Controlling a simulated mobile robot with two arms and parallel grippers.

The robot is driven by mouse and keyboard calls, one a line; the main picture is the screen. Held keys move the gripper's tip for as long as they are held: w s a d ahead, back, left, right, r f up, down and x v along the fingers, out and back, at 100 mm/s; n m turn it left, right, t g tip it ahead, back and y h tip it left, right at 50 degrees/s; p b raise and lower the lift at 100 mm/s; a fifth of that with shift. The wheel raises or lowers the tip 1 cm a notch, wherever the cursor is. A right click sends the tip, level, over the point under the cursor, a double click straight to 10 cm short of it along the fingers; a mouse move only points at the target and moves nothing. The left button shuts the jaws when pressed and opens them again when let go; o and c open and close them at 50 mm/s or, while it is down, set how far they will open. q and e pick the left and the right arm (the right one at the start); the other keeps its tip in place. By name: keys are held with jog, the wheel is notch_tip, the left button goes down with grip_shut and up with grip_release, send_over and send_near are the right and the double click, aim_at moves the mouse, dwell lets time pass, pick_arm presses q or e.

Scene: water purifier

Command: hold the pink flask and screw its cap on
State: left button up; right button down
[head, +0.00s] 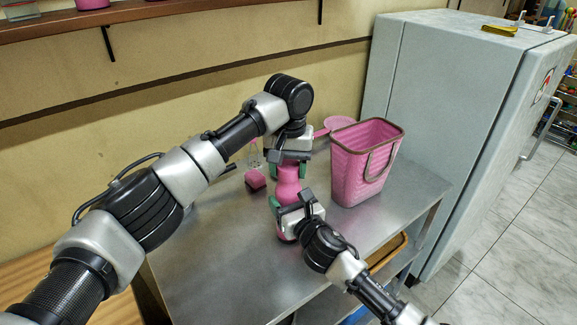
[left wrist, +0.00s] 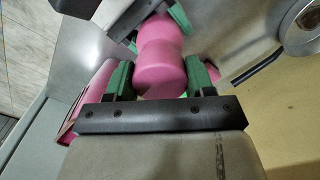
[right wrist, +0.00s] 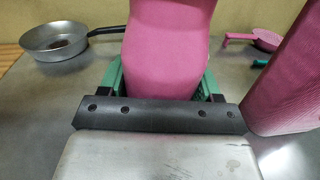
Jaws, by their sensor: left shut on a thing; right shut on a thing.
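The pink flask (head: 288,185) stands upright on the metal table in the head view. My right gripper (head: 290,214) is shut around its lower body; the right wrist view shows the flask (right wrist: 166,45) between the green fingers. My left gripper (head: 289,168) comes down from above and is shut at the flask's top. In the left wrist view a pink round cap (left wrist: 161,78) sits between its green fingers, in line with the flask (left wrist: 162,38). The cap looks against the flask's neck, but I cannot tell whether it is threaded on.
A pink basket (head: 350,172) stands close to the right of the flask. A metal pan (right wrist: 52,42) and a pink pan (right wrist: 266,40) are behind. The front of the table (head: 225,270) is clear.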

pick_arm(q)
jog(key=m, duration=2)
jog(key=o, duration=1.1)
notch_tip(320, 180, up, 12)
jog(key=shift+f, duration=0.1)
